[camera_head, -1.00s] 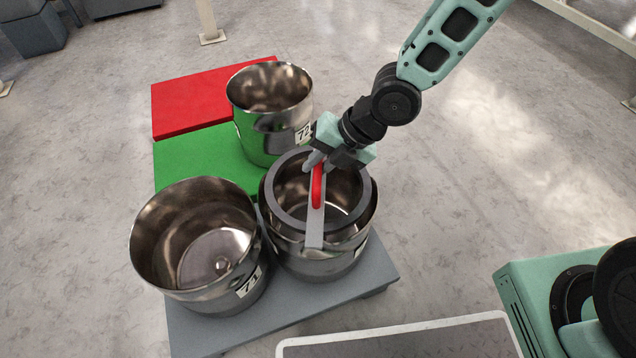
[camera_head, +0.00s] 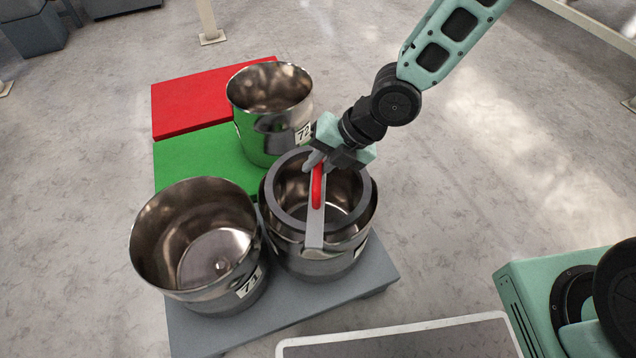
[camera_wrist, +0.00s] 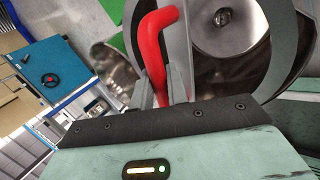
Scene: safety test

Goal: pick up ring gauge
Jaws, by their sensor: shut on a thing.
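The ring gauge (camera_head: 277,209) is a grey ring with a flat bar across it and a red handle (camera_head: 317,188) on the bar. It sits at the mouth of the right-hand steel pot (camera_head: 318,262) on the grey platform. My gripper (camera_head: 314,166) is at the far end of the red handle and is shut on it. In the wrist view the red handle (camera_wrist: 155,45) rises between the fingers, with the grey ring (camera_wrist: 290,60) behind it. The fingertips are partly hidden by the handle and bar.
A steel pot marked 71 (camera_head: 150,235) stands to the left on the grey platform (camera_head: 375,270), close to the gauge's pot. A pot marked 72 (camera_head: 262,125) stands behind on the green pad (camera_head: 190,160). A red pad (camera_head: 190,98) lies farther back.

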